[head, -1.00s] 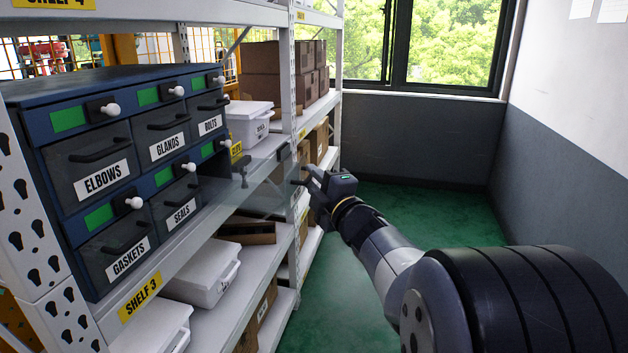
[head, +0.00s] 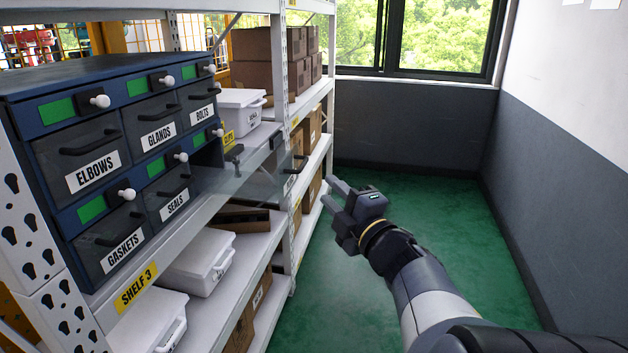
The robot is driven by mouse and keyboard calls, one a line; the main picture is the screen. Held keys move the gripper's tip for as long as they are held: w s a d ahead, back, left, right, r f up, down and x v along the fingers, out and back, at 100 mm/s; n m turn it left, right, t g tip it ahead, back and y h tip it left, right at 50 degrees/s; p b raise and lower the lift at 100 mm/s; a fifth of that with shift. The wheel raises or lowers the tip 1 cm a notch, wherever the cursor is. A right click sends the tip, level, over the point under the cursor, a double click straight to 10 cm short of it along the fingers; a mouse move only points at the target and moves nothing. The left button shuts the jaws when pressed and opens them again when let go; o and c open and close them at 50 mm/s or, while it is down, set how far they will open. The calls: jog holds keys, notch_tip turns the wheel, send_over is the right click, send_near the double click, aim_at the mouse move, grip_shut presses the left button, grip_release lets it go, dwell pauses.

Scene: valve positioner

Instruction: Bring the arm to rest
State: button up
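My gripper (head: 328,191) is in the aisle, right of the shelving, pointing up and left. Its two fingers are apart with nothing seen between them. The blue drawer cabinet (head: 118,69) stands on the shelf at the left. Its lower right drawer (head: 250,182), clear-walled, is pulled out toward the aisle. The drawer's dark handle (head: 300,163) is a short way up and left of my fingertips, apart from them. A small dark object (head: 235,155) shows at the drawer; I cannot tell what it is. The other drawers, such as elbows (head: 83,155) and gaskets (head: 112,240), look shut.
The white shelving (head: 284,215) runs along the left with lidded white boxes (head: 198,262) and brown cartons (head: 262,75). The green floor (head: 420,205) is clear toward the window wall (head: 405,130). A grey and white wall (head: 560,170) bounds the right.

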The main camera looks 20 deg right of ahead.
aim_at(302, 165)
jog(key=shift+s, duration=0.4)
jog(key=shift+w, duration=0.1)
jog(key=w, duration=0.3)
jog(key=w+a+r, duration=0.1)
jog(key=w, duration=0.3)
jog(key=w+a+b, duration=0.1)
jog(key=w, duration=0.3)
jog(key=shift+a+r, duration=0.15)
jog(key=shift+r, duration=0.05)
